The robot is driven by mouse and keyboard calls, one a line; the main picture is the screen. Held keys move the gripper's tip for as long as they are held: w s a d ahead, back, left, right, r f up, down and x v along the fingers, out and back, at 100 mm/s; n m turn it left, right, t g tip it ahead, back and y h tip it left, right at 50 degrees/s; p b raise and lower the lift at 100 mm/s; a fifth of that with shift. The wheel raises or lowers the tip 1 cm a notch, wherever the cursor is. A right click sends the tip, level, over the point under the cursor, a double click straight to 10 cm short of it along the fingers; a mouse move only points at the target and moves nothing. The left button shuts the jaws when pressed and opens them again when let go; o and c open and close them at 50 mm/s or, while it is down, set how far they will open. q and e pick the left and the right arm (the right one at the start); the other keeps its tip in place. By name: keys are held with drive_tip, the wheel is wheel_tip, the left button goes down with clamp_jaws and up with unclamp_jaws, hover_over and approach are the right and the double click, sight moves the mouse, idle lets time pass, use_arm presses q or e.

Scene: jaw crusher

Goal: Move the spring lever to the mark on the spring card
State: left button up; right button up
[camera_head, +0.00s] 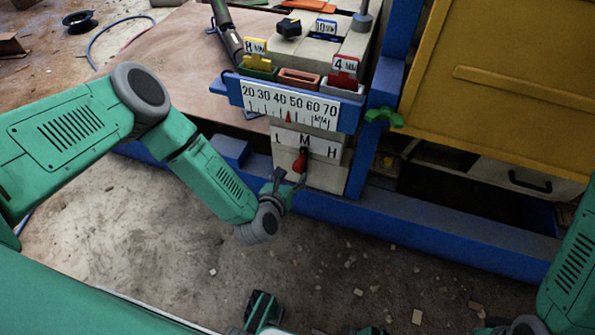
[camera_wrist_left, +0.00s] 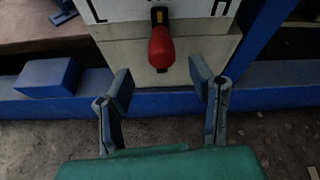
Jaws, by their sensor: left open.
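The spring lever has a red knob (camera_head: 300,162) and stands at the M of a white panel (camera_head: 325,145) lettered L, M, H. In the left wrist view the red knob (camera_wrist_left: 161,48) hangs from a dark slot. My left gripper (camera_head: 287,181) is open, just below and in front of the knob. In the left wrist view its two fingers (camera_wrist_left: 160,88) are spread apart, with the knob beyond and between them, not gripped. Small cards stand above: yellow (camera_head: 255,47), blue (camera_head: 326,27) and red (camera_head: 345,66). Which is the spring card is unclear.
A white scale (camera_head: 290,103) marked 20 to 70 with a red pointer sits above the panel. A blue beam (camera_head: 420,222) runs along the base. A yellow panel (camera_head: 505,80) stands right, with a green knob (camera_head: 384,118) beside it. The floor in front has small debris.

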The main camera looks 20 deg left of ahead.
sight(297, 169)
use_arm(q)
drive_tip(key=b+x, duration=0.1)
drive_tip(key=x, duration=0.4)
drive_tip(key=shift+w+d+b, duration=0.15)
drive_tip(key=shift+w+b, duration=0.1)
drive_tip(key=shift+b, duration=0.1)
clamp_jaws()
